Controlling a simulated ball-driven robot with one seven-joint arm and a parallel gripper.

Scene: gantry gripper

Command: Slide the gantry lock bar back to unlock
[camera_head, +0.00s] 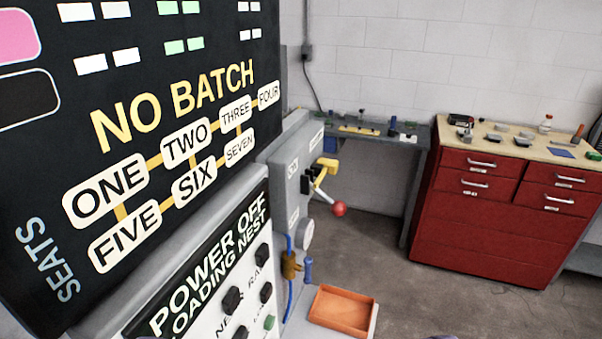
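I cannot make out a gantry or a lock bar for certain. A yellow handle-like piece (324,172) sits on the side of a grey box (285,165) right of the dark board. Close by it, a red ball knob (339,209) sticks out to the right; how the two are joined is too small to tell. No gripper fingers show clearly. Two small purple slivers at the bottom edge may be parts of me, but they show nothing of the gripper's opening.
A dark "NO BATCH" board (150,80) and a white button panel (215,285) fill the left. An orange tray (341,311) lies low at the centre. A red drawer cabinet (490,215) and a grey bench (420,150) stand behind. Open floor (430,300) lies before the cabinet.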

